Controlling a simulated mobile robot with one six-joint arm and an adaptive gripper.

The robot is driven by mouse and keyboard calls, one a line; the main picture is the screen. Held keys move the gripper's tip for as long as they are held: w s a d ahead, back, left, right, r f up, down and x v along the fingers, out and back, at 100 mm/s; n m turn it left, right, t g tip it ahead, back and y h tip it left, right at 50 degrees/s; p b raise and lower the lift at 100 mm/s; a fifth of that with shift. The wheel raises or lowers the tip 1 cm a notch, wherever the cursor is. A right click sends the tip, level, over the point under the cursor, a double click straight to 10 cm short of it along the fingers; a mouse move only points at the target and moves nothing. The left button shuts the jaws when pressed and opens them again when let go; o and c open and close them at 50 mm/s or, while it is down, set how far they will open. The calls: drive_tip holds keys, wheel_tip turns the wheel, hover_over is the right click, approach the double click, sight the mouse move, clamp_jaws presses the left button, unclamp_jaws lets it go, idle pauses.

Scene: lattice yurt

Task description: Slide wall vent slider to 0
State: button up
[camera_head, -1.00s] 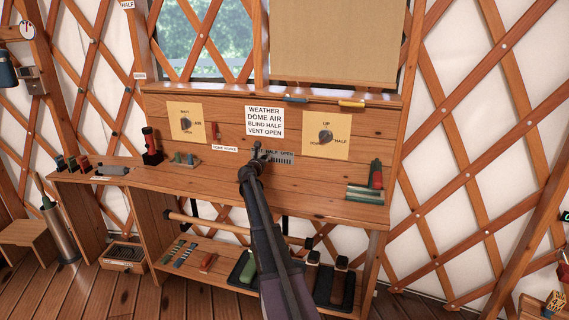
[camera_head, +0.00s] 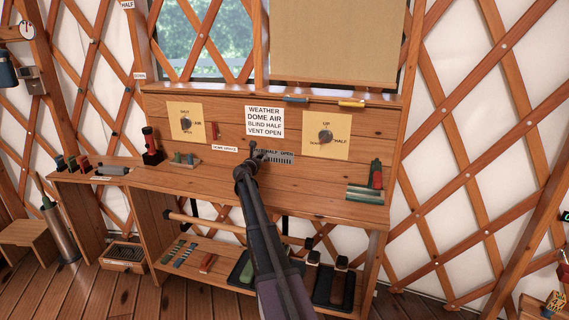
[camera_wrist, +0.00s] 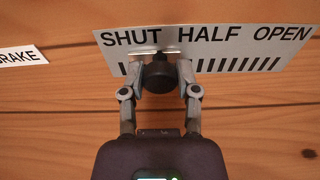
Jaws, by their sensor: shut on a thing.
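The wall vent slider has a dark round knob (camera_wrist: 159,74) on a grey plate (camera_wrist: 235,48) marked SHUT, HALF and OPEN, with a row of dark slots below the words. In the wrist view the knob sits below the gap between SHUT and HALF, close to the slots' left end. My gripper (camera_wrist: 160,78) has its two fingers shut on the knob, one on each side. In the head view my gripper (camera_head: 253,154) is at the left part of the vent plate (camera_head: 282,158), and my arm hides the wall below it.
A sign (camera_head: 264,121) reading WEATHER, DOME AIR, BLIND HALF, VENT OPEN is above the vent. Two dial panels flank it, left (camera_head: 186,121) and right (camera_head: 326,135). A label ending in BRAKE (camera_wrist: 22,56) is left of the plate.

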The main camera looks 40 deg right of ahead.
drive_tip(key=shift+w+a, duration=0.75)
drive_tip(key=shift+w, duration=0.3)
drive_tip(key=o, duration=1.1)
drive_tip(key=shift+o, duration=0.2)
drive_tip(key=shift+s+a, duration=0.1)
drive_tip(key=shift+a, duration=0.05)
drive_tip(key=s+a+r+p, duration=0.3)
drive_tip(key=s+a, duration=0.1)
drive_tip(key=a, duration=0.1)
drive_tip(key=shift+a, duration=0.2)
idle(0.7)
